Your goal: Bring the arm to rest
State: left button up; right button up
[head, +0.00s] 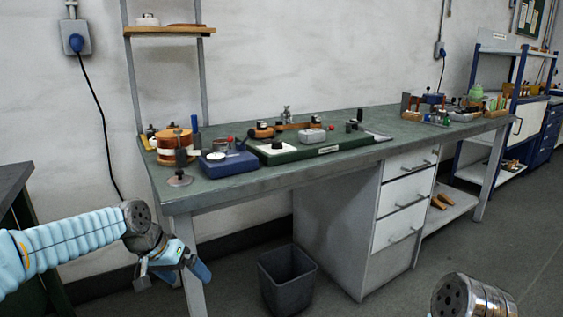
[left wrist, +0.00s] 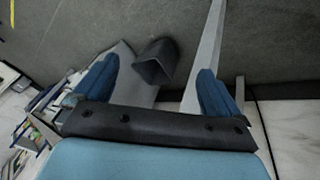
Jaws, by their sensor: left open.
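My left arm (head: 70,240), in a light blue ribbed sleeve, comes in from the left in the head view. My left gripper (head: 185,274) hangs in the air in front of the workbench's left leg, below the bench top. It is open. In the left wrist view its two blue fingers (left wrist: 155,90) stand wide apart with nothing held between them. A round metal end of my right arm (head: 472,296) shows at the bottom right; the right gripper itself is not visible.
A green-topped workbench (head: 235,188) carries coil, boxes and tools. A dark waste bin (head: 287,282) stands on the floor under it and also shows in the left wrist view (left wrist: 155,62). A dark bench edge (head: 14,180) is at far left. Floor at right is clear.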

pick_arm(q)
jog(key=s+d+f+h, duration=0.1)
jog(key=d+f, duration=0.2)
jog(key=f, duration=0.5)
jog(key=s+d+f, duration=0.1)
jog(key=d+f, duration=0.2)
jog(key=f, duration=0.4)
jog(key=s+d+f+n+g, duration=0.1)
jog(key=s+d+f, duration=0.2)
jog(key=s+f, duration=0.4)
jog(key=s+d+f+n+g, duration=0.1)
jog(key=s+d+f+n, duration=0.15)
jog(key=s+f, duration=1.25)
jog(key=s, duration=0.1)
jog(key=shift+d+f+g+y, duration=0.25)
jog(key=shift+g+y, duration=0.05)
jog(key=shift+y, duration=0.1)
